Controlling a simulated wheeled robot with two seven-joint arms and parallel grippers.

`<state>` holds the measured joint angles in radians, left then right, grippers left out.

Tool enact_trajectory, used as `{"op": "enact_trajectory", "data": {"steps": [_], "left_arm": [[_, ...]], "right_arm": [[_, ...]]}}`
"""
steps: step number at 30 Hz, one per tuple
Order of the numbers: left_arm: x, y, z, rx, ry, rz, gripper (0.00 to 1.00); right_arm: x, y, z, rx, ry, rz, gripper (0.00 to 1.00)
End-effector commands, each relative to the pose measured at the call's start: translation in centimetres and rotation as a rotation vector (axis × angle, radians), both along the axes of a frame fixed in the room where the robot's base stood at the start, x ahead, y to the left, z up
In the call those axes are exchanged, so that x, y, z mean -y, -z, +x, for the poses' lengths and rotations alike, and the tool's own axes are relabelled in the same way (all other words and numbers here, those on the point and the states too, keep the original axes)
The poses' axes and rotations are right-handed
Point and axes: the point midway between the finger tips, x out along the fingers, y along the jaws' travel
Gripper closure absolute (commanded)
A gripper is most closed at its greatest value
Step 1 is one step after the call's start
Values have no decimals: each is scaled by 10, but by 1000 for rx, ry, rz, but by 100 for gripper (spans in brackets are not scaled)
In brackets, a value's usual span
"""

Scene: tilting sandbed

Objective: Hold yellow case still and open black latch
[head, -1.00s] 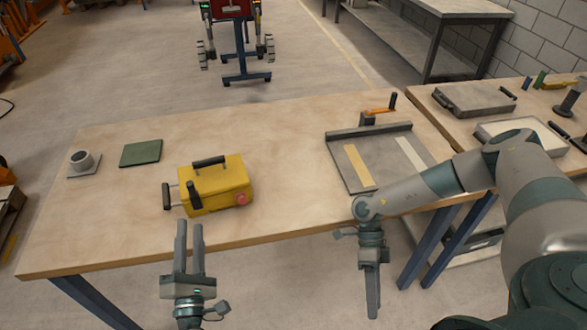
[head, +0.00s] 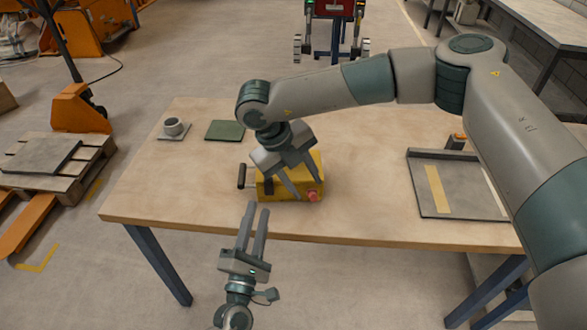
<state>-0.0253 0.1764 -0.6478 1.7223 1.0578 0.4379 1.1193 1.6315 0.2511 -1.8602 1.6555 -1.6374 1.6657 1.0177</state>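The yellow case (head: 267,189) sits near the front edge of the table, largely covered by my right gripper and wrist. A black grip (head: 241,177) sticks out on its left side, and a red knob (head: 313,195) shows at its front right. The top handle and the upright black lever on the front are hidden; I cannot tell which black part is the latch. My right gripper (head: 309,188) is over the case, fingers apart and pointing down; contact is unclear.
A green pad (head: 225,131) and a grey cup (head: 174,127) on a plate stand at the back left. A grey tray (head: 424,193) with a yellow strip lies to the right. The wooden table (head: 150,195) is bare left of the case.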

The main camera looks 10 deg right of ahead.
Motion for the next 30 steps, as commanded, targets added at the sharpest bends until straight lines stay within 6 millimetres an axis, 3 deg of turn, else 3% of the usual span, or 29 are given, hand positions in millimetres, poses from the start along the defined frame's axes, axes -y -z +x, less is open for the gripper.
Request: {"op": "enact_trajectory", "data": {"steps": [3,9,22,30], "left_arm": [[0,0,0,0,0,0,69],[0,0,0,0,0,0,69],[0,0,0,0,0,0,69],[0,0,0,0,0,0,69]], "right_arm": [[-16,-20,8,79,21,-20,62],[-24,-31,12,125,37,-29,62],[-22,-28,12,123,37,-27,62],[-13,-7,14,122,37,-29,62]]}}
